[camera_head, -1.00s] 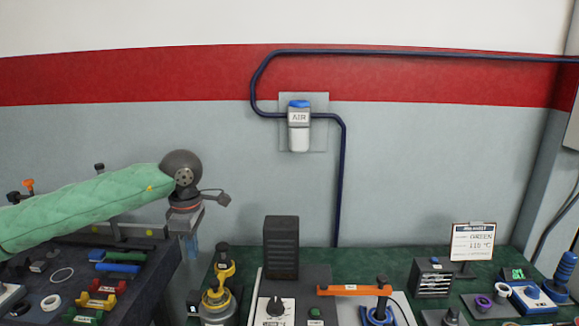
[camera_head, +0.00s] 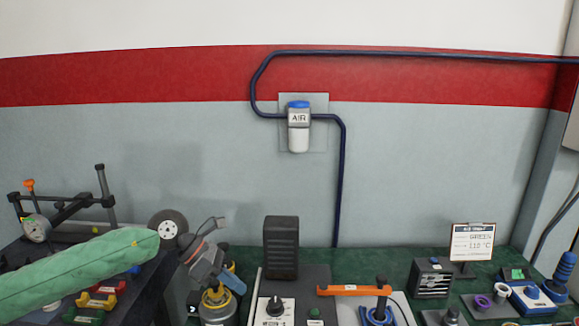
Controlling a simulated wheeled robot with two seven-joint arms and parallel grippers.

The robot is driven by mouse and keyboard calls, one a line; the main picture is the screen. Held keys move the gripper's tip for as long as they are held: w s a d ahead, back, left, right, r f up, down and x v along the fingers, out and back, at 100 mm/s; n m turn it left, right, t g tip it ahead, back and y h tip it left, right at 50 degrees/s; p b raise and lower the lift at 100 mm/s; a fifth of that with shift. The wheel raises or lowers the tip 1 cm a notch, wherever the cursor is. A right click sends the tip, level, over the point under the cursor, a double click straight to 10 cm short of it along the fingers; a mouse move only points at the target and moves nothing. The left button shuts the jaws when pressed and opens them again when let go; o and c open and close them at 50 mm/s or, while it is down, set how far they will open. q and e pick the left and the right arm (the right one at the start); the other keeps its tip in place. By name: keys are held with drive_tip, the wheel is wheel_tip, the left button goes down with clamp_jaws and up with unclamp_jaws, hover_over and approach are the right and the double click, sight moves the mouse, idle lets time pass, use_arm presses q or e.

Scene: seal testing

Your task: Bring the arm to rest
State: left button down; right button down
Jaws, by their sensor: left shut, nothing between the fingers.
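My left arm (camera_head: 85,270), in a pale green sleeve, comes in from the left in the head view. It slants over the dark side bench to a dark round wrist joint. My left gripper (camera_head: 234,283) hangs from it, tilted down to the right, with its fingers shut and empty. In the picture it overlaps the yellow-topped device (camera_head: 217,299) at the left end of the green bench. I cannot tell whether they touch. My right arm and gripper are not in view.
The green bench (camera_head: 400,268) holds a black tower (camera_head: 281,248), an orange-handled tool (camera_head: 352,290) and a display sign (camera_head: 472,243). The side bench carries a dial-gauge stand (camera_head: 37,228) and coloured pieces (camera_head: 96,300).

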use_arm(q)
drive_tip(key=a+f+n+t+y, duration=0.2)
drive_tip(key=a+f+n+t, duration=0.6)
drive_tip(key=n, duration=0.8)
drive_tip(key=a+f+n+t+y, duration=0.3)
drive_tip(key=a+f+n+t, duration=0.35)
drive_tip(key=n, duration=0.85)
drive_tip(key=s+a+f+n+g+y, duration=0.4)
drive_tip(key=s+a+f+n+y, duration=0.4)
drive_tip(key=s+a+f, duration=0.5)
drive_tip(key=s+a+f+n+g+y, duration=0.1)
drive_tip(key=s+a+f+n+g, duration=0.2)
drive_tip(key=s, duration=0.5)
drive_tip(key=s+a+f+n+g+y, duration=0.1)
drive_tip(key=s+a+f+g+y, duration=0.1)
drive_tip(key=s+a+g, duration=0.45)
drive_tip(key=s+d+f+n+h, duration=0.1)
drive_tip(key=d+f+n+h, duration=0.1)
drive_tip(key=d, duration=0.9)
drive_tip(key=s+d+f+n+t+h, duration=0.1)
drive_tip(key=s+d+f+n+h, duration=0.1)
drive_tip(key=d, duration=0.9)
drive_tip(key=s+d+f+n+h, duration=0.2)
drive_tip(key=d+h, duration=0.1)
drive_tip(key=d, duration=0.8)
drive_tip(key=shift+d+f+t+h, duration=0.15)
drive_tip(key=shift+d+t+h, duration=0.15)
drive_tip(key=shift+h, duration=0.1)
